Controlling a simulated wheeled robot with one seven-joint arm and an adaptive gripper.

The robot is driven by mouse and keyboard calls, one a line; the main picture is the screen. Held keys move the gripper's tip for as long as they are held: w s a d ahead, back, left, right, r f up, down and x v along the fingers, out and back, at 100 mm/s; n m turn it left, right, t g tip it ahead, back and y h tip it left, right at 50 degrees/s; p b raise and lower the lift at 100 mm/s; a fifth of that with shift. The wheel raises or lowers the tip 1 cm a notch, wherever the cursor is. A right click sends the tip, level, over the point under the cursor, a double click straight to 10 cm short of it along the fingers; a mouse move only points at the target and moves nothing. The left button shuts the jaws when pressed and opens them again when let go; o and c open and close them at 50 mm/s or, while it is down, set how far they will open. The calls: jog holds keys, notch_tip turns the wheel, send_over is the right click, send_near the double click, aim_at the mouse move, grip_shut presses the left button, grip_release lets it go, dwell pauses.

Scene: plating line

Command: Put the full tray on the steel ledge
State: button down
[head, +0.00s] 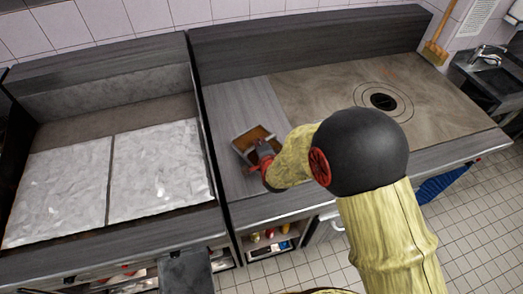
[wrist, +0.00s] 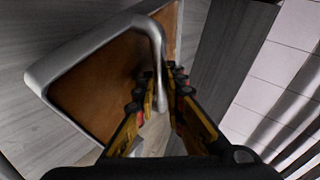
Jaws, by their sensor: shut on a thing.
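A small tray (head: 247,139) with a pale metal rim and a brown inside shows over the grey surface in the middle of the head view. In the wrist view the tray (wrist: 85,85) has a raised rim, and a narrow brown section lies past a metal bar. My gripper (head: 262,157) is at the tray's near right side. In the wrist view my gripper's fingers (wrist: 160,88) are shut on the metal bar. I cannot tell whether the tray touches the surface. The grey brushed surface (head: 228,105) looks like the steel ledge.
A brown cooktop (head: 330,90) with a round dark centre lies to the right. Two pale textured plates (head: 160,165) lie to the left. A raised dark back edge (head: 290,40) runs behind. A shelf below holds small bottles (head: 270,234). Tiled floor is open at lower right.

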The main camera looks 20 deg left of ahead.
jog(key=shift+w+f, duration=0.35)
jog(key=shift+f, duration=1.55)
jog(key=shift+f, duration=0.15)
jog(key=c, duration=1.9)
grip_release()
jog(key=shift+r, duration=0.2)
jog(key=v, duration=1.2)
jog(key=shift+f, duration=0.1)
